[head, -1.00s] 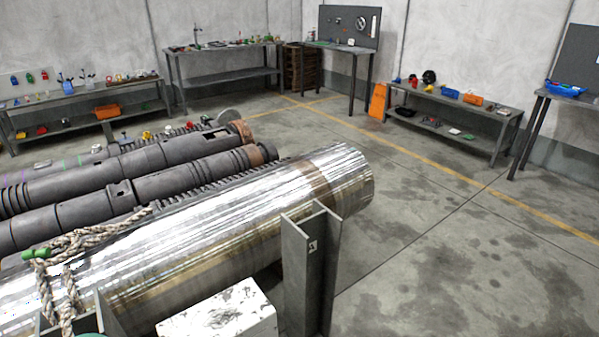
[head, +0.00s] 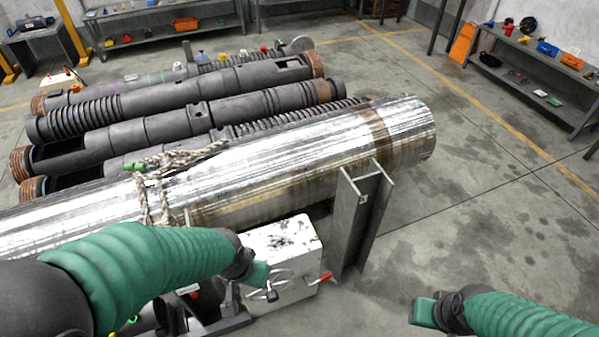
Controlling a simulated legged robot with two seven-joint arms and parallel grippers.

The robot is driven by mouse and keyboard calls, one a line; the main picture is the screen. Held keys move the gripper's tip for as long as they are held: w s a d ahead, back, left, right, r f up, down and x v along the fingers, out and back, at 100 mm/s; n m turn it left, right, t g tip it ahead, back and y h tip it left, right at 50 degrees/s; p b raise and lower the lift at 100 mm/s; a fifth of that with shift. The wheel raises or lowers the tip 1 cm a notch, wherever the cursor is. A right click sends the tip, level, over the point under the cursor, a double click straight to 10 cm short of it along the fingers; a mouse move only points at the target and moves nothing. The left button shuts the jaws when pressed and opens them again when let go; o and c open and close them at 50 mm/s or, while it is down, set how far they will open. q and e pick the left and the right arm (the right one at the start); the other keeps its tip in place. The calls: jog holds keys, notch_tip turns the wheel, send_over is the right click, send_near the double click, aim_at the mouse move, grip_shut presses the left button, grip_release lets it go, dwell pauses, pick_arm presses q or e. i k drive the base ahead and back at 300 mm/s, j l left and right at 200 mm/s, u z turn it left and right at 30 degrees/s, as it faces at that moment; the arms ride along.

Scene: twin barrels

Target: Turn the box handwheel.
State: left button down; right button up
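The white box (head: 283,236) stands on the floor in front of the large shiny metal cylinder. Its grey handwheel (head: 284,277) is on the side facing me, partly covered by my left gripper. A dark knob (head: 271,296) shows at the wheel's lower left. My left gripper (head: 260,275) is at the wheel's left side; I cannot tell whether it touches the wheel or is in front of it. My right gripper (head: 424,313) is to the right over bare floor, apart from the box. The fingers of both are too small and turned to read as open or shut.
A red-handled lever (head: 320,278) sticks out at the box's right. A grey steel post (head: 358,220) stands right of the box. The shiny cylinder (head: 250,165) with a rope (head: 165,160) lies behind. Floor at right is clear.

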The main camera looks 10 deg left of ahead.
aim_at(271, 296)
jog(key=k+j+u, duration=0.2)
jog(key=j, duration=0.2)
jog(key=j+u, duration=0.15)
jog(key=j, duration=0.2)
jog(key=j+u, duration=0.2)
jog(key=j, duration=0.2)
jog(key=k, duration=0.05)
